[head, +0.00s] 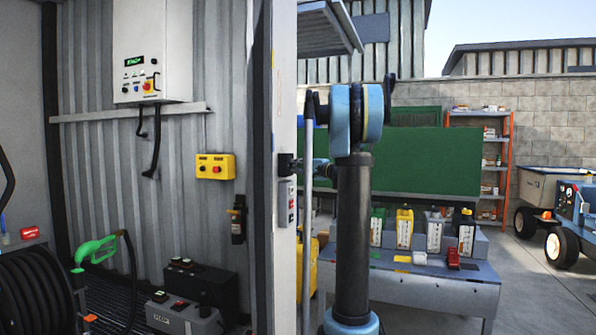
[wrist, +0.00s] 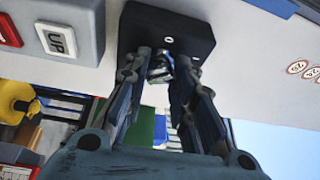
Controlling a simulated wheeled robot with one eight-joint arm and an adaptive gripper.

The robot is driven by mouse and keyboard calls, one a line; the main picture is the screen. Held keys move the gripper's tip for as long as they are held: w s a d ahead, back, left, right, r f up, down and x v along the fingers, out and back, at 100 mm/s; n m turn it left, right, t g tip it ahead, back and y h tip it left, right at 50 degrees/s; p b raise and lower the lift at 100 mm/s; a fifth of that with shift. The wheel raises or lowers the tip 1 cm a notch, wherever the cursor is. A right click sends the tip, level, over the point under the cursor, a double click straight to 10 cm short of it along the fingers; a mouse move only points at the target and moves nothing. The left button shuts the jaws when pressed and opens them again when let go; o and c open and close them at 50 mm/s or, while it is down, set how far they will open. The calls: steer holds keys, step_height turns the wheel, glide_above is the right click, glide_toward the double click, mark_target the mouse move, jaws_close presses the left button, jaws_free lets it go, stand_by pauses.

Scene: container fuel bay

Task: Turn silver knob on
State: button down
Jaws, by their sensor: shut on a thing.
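The silver knob (wrist: 160,66) sits on a black block (wrist: 167,32) in the wrist view. The block also shows at the edge of the white door post in the head view (head: 285,165). My gripper (wrist: 163,78) is shut on the silver knob, with one finger on each side of it. The fingers hide much of the knob, and I cannot tell which way it is turned. In the head view my arm partly hides the area around the gripper.
A grey box (head: 287,203) with buttons is just below the block; its UP button (wrist: 62,40) shows in the wrist view. A table (head: 430,290) with several canisters stands behind my arm. A yellow button box (head: 215,166) hangs on the left wall.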

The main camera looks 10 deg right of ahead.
steer(key=shift+d+m+g+h, duration=0.1)
steer(key=shift+m+g+h, duration=0.2)
steer(key=shift+m, duration=0.7)
steer(key=c, duration=1.3)
jaws_free()
steer(key=shift+w, duration=0.15)
steer(key=shift+c, duration=0.2)
steer(key=v, duration=1.2)
